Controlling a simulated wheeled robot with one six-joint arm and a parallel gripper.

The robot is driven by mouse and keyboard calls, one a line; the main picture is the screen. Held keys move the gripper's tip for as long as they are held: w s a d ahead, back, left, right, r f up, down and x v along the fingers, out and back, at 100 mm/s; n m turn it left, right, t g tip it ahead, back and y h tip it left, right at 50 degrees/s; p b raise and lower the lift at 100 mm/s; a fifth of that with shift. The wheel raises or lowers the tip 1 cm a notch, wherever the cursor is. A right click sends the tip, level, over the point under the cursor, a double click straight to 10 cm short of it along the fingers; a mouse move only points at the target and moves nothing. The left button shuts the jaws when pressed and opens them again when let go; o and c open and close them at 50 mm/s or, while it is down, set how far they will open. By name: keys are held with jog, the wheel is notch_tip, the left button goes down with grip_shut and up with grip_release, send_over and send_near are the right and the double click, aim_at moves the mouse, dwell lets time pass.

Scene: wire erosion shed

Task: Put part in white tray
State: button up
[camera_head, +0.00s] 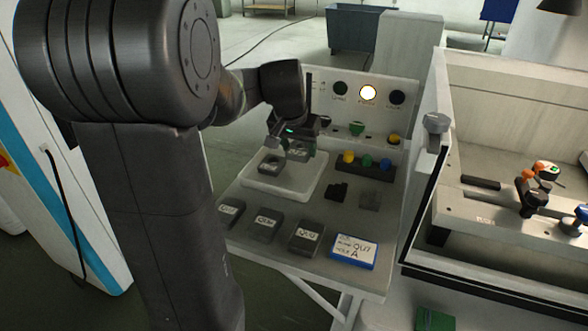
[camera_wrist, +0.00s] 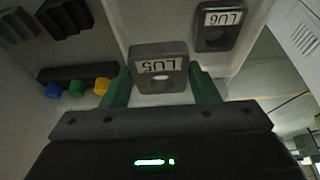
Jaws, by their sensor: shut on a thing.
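My gripper (camera_head: 288,150) is over the white tray (camera_head: 254,190) on the bench. I cannot tell whether the held part touches the tray floor.
Dark labelled blocks (camera_head: 265,228) and a blue-framed card (camera_head: 354,251) line the bench front. A rack with yellow, green and blue knobs (camera_head: 366,170) and small dark blocks (camera_head: 338,191) are right of the tray. A control panel (camera_head: 355,110) stands behind; a machine enclosure (camera_head: 425,200) is right.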

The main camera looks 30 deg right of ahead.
aim_at(296, 159)
jog(key=shift+f, duration=3.15)
jog(key=shift+f+b, duration=0.2)
jog(key=shift+b, duration=0.15)
jog(key=o, duration=1.1)
jog(key=shift+c, duration=0.2)
jog(key=shift+a+r, duration=0.1)
jog(key=shift+r, duration=0.45)
jog(key=p+v, duration=0.1)
jog(key=v, duration=1)
jog(key=shift+s, duration=0.1)
